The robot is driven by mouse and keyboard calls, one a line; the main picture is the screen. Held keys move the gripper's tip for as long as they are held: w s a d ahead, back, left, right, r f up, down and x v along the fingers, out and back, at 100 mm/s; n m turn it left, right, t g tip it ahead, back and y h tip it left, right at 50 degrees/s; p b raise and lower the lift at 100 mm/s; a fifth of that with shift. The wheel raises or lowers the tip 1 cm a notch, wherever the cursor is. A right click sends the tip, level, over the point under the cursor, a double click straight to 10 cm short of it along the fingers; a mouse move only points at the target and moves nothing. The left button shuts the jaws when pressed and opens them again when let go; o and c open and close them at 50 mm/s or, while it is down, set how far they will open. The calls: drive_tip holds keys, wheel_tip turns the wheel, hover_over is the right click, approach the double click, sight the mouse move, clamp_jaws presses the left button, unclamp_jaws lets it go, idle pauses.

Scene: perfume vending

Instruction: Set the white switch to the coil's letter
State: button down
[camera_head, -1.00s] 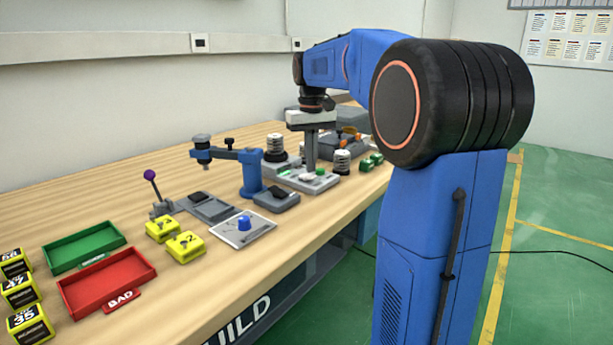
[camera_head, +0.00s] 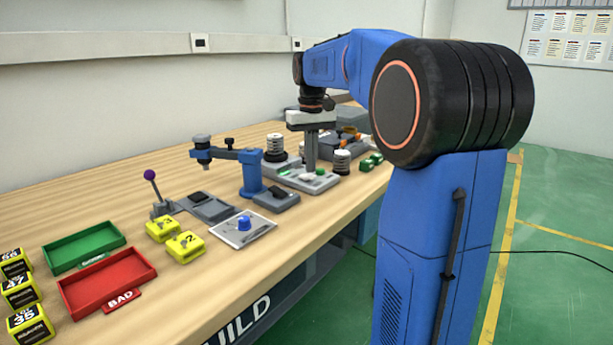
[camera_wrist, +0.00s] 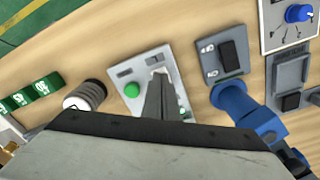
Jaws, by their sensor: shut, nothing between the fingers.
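My gripper (camera_head: 311,160) points down over a light grey panel (camera_head: 327,183) on the workbench, and its fingers are shut with nothing between them. In the wrist view the shut fingers (camera_wrist: 158,80) lie over the panel (camera_wrist: 124,75) and hide part of it. A green round button (camera_wrist: 132,90) sits on the panel beside the fingers. A white part (camera_head: 307,177) shows right at the fingertips; I cannot tell its setting. A white-ringed coil (camera_head: 342,161) stands right of the panel, and another coil (camera_head: 276,146) stands behind it. No letter on either is readable.
A blue clamp-like stand (camera_head: 250,172) is left of the panel. A plate with a blue knob (camera_head: 243,225), yellow blocks (camera_head: 185,246), a green tray (camera_head: 84,250) and a red tray (camera_head: 75,298) lie further left. Green blocks (camera_head: 371,160) stand at right. Bare wood (camera_head: 275,225) lies along the front edge.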

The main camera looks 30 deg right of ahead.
sight(311, 176)
drive_tip(key=shift+f, duration=0.8)
idle(0.9)
drive_tip(key=shift+r, duration=3.5)
